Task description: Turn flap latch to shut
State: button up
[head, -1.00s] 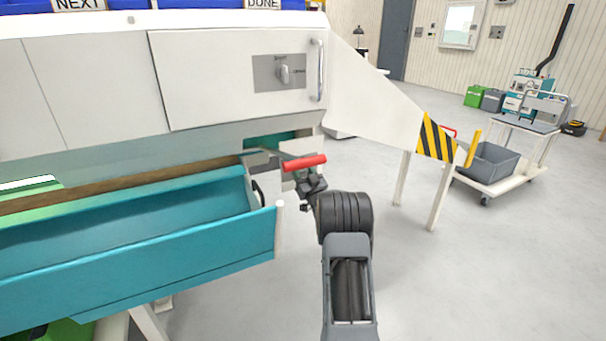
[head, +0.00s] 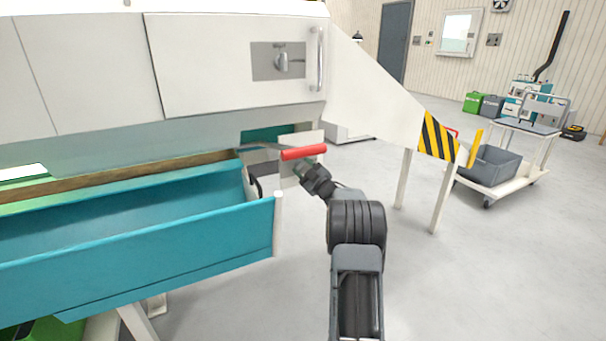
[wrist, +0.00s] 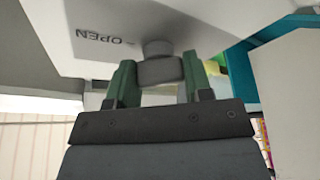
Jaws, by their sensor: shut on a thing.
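In the wrist view my gripper (wrist: 158,78) has its two green fingers on either side of a small grey latch knob (wrist: 160,70) and is shut on it. The knob sits on the underside of a white panel (wrist: 100,20), which carries the word OPEN, seen upside down, to its left. In the head view my gripper (head: 301,172) is just below and behind a red handle (head: 304,152) at the right end of the teal tray. The knob itself is hidden there.
The teal tray (head: 140,240) juts out left of my arm. Above it is a white cabinet door (head: 205,75) with a second latch (head: 283,62) and a bar handle (head: 320,58).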

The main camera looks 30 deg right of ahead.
jog(key=n+g+y, duration=0.1)
jog(key=n, duration=0.2)
jog(key=n+g+y, duration=0.1)
jog(key=n, duration=0.2)
jog(key=shift+d+r+n, duration=0.1)
jog(key=shift+r+n, duration=0.05)
jog(key=shift+n, duration=0.25)
jog(key=shift+n+g+y+p, duration=0.4)
jog(key=shift+n+g, duration=0.5)
jog(key=shift+n, duration=1.7)
jog(key=o, duration=0.9)
jog(key=shift+p+v, duration=2.05)
jog(key=shift+v, duration=4.8)
jog(key=shift+r, duration=0.25)
